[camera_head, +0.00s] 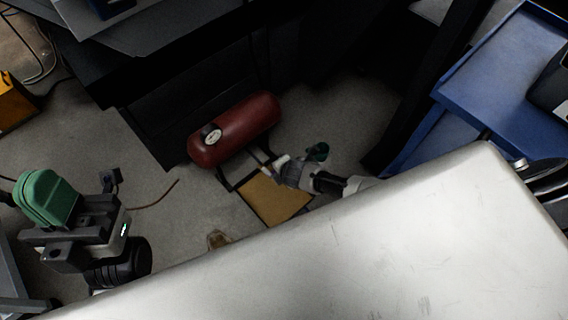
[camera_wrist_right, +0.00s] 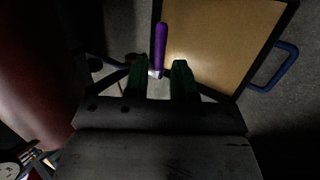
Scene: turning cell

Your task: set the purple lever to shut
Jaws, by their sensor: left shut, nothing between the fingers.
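The purple lever (camera_wrist_right: 160,46) shows in the right wrist view, its grip pointing up the picture from a small metal fitting. It lies along the left edge of a tan panel. My right gripper (camera_wrist_right: 161,72) is open, with its two green fingers apart and the lever's lower part showing in the gap between them. I cannot tell whether they touch it. In the head view my right gripper (camera_head: 291,170) is small, beside a red tank. My left gripper (camera_head: 48,196) is shut and empty at the left, far from the lever.
The red tank (camera_head: 236,129) with a round gauge (camera_head: 210,136) lies close by the right gripper. The tan panel (camera_head: 271,199) is below it. A large pale surface (camera_head: 330,260) fills the front. A blue cart (camera_head: 505,75) stands at the right. Grey floor is open at centre left.

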